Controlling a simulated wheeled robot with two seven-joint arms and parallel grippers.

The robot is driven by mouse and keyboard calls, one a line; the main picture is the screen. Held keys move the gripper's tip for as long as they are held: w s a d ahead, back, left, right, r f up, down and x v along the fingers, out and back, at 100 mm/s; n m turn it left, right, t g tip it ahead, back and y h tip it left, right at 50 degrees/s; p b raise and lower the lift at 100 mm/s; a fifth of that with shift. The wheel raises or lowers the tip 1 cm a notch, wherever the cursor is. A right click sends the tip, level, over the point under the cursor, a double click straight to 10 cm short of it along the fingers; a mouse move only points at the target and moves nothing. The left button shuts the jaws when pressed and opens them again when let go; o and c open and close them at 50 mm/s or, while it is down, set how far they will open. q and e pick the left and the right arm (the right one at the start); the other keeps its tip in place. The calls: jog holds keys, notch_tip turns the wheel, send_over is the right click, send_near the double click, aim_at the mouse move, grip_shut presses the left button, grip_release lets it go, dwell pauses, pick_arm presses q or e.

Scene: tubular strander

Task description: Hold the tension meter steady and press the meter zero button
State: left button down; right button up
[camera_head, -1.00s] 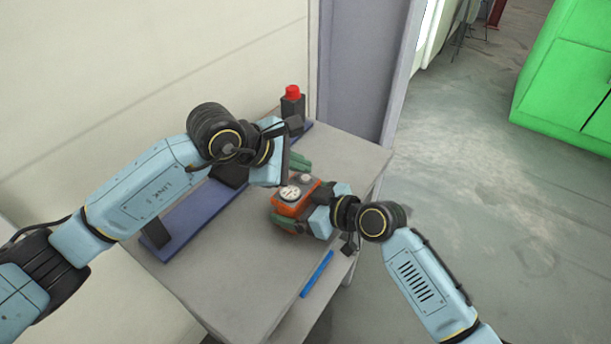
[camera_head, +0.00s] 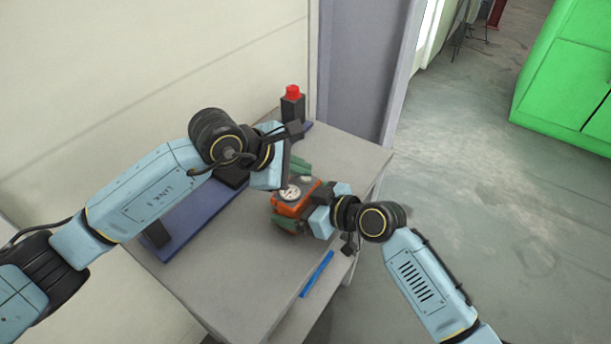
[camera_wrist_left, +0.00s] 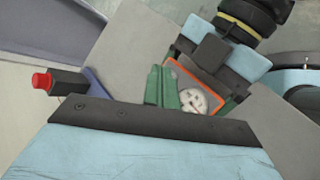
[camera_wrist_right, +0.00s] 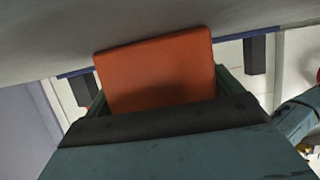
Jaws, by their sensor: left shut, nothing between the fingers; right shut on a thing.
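The orange tension meter (camera_head: 290,208) has green side parts and a pale round dial on top. It is at the right part of the table in the head view. My right gripper (camera_head: 312,215) is shut on the meter from the right; the meter's orange face (camera_wrist_right: 155,75) fills the middle of the right wrist view. My left gripper (camera_head: 286,188) is shut and empty, pointing down at the meter's top beside the dial. In the left wrist view the dial (camera_wrist_left: 194,101) shows just beyond the fingers. I cannot tell whether the fingertips touch the meter. The zero button is not clearly distinguishable.
A black post with a red top (camera_head: 292,93) stands at the back of a blue rail (camera_head: 190,222) on the grey table (camera_head: 225,275). A wall closes off the left side.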

pick_arm(q)
jog(key=shift+f, duration=0.4)
dwell(0.5)
dwell(0.3)
jog(key=shift+r, duration=0.85)
jog(key=shift+r, duration=2.5)
pick_arm(e)
jog(key=o, duration=1)
jog(key=shift+c, duration=0.2)
